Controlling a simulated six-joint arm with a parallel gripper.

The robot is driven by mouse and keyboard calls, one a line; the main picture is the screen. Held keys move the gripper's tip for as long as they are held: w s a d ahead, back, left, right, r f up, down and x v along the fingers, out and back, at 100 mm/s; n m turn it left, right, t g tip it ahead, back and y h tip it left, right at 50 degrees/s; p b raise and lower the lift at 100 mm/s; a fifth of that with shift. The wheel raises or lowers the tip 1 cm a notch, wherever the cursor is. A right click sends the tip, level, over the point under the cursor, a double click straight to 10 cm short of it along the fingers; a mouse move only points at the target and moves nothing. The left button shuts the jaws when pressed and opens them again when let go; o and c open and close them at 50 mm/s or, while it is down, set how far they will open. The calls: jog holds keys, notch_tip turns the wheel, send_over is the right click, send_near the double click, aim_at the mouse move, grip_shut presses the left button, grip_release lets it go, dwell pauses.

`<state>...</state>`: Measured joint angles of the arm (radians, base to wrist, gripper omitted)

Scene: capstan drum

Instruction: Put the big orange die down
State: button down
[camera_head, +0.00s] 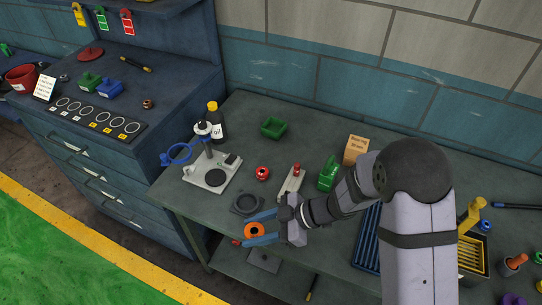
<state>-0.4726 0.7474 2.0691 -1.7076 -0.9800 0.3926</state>
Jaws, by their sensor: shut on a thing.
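The big orange die (254,231) is a short orange ring with a dark centre hole. My gripper (255,228) comes in from the right, and its two blue fingers are shut on the die, one on each side. The die is at the front edge of the grey-green bench (235,115), near a dark round holder (246,203) just behind it. I cannot tell whether the die touches the bench or hangs above it.
A white-based press (212,174) with a blue ring handle and a black bottle (215,125) stand on the left. A red round part (262,173), a lever tool (292,183), a green block (328,174) and a green tray (273,128) stand behind.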

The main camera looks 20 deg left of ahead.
jog(key=shift+m+t, duration=0.6)
jog(key=w+a, duration=0.4)
jog(key=a, duration=0.1)
jog(key=w+a, duration=0.2)
jog(key=a, duration=0.1)
jog(key=shift+f, duration=0.4)
jog(key=w+a+m+t, duration=0.1)
jog(key=w, duration=0.2)
jog(key=w+a+r+m+t, duration=0.1)
jog(key=w+a, duration=0.1)
jog(key=w, duration=0.1)
jog(key=w+a+m+t, duration=0.1)
jog(key=w+a, duration=0.1)
jog(key=w, duration=0.1)
jog(key=shift+w+a+r+y, duration=0.1)
jog(key=shift+w+r+y, duration=0.2)
jog(key=shift+r+y, duration=0.1)
jog(key=w+r+m+t, duration=0.4)
jog(key=w+r+m, duration=0.1)
jog(key=w, duration=0.7)
jog(key=m+t+h, duration=0.3)
jog(key=m+t, duration=0.1)
send_over(271, 156)
jog(key=shift+a+f, duration=0.1)
jog(key=shift+f, duration=0.1)
notch_tip(271, 156, down, 5)
jog(key=shift+r+b, duration=0.1)
jog(key=shift+b, duration=0.9)
jog(key=shift+w+f, duration=0.1)
jog(key=shift+f, duration=2.5)
